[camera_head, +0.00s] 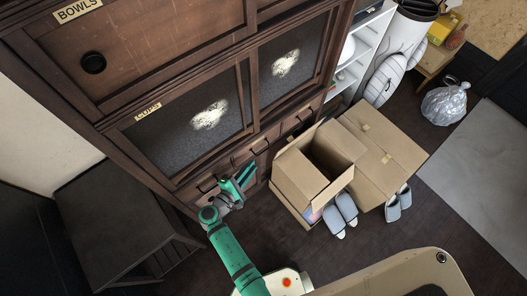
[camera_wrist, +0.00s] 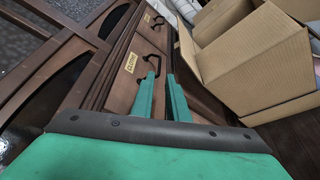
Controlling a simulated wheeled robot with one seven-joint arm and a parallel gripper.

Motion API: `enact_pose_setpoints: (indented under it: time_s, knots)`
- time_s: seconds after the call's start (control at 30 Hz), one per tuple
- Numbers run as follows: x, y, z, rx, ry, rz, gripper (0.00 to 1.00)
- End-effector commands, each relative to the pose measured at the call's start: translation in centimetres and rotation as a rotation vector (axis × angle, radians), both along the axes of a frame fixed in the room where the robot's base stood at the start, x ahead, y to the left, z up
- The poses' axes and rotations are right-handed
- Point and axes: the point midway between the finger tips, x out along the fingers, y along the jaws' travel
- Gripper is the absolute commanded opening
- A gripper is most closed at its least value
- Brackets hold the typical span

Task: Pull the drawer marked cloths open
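The drawer marked cloths (camera_wrist: 124,84) is in the low row of a dark wooden cabinet and looks shut. Its yellow label (camera_wrist: 130,62) and dark bow handle (camera_wrist: 155,60) show in the wrist view. My gripper (camera_wrist: 163,76) is open, with a gap between its two green fingers. The fingertips are just in front of the drawer, close to the handle. The left finger overlaps part of the handle's end, and I cannot tell whether they touch. In the head view my gripper (camera_head: 245,175) is at the cabinet's low front and hides part of the drawer row.
Another drawer with a handle (camera_wrist: 158,21) is beside it. A dark low bench (camera_head: 110,220) stands at left. Dark floor lies between.

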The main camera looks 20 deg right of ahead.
Motion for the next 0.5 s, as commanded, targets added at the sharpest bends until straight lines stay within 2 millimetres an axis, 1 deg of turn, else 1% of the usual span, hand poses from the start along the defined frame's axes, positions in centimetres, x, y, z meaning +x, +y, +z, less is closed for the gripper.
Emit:
enact_pose_setpoints:
  time_s: [0.17, 0.5]
  knots:
    - [1.1, -1.4, -0.2, -0.005, 0.000, -0.005, 0.14]
    - [4.7, -5.9, -1.5, -0.003, -0.001, -0.004, 0.14]
